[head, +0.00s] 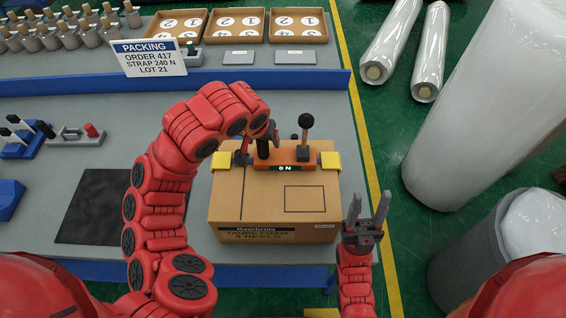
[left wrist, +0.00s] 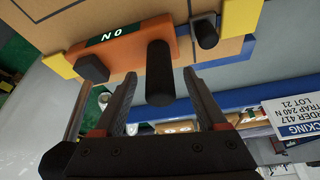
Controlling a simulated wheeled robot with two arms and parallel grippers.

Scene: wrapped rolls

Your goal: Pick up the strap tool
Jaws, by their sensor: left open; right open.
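The strap tool (head: 281,168) has an orange body, a display reading "0 N", a black grip and a lever with a round knob. It lies across the top of a cardboard box (head: 225,205), between two yellow blocks at its ends. My left gripper (head: 257,146) is at the tool's grip, partly hidden behind its own arm. In the left wrist view its open fingers (left wrist: 160,78) stand on either side of the black grip (left wrist: 160,62); I cannot tell if they touch it. The orange body (left wrist: 130,45) shows beyond them. My right gripper (head: 367,212) is open and empty, right of the box.
A "PACKING" sign (head: 149,57) stands at the blue rail (head: 285,80). Trays with numbered discs (head: 237,22) and several bottles (head: 60,30) are behind it. A black mat (head: 95,205) lies left.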

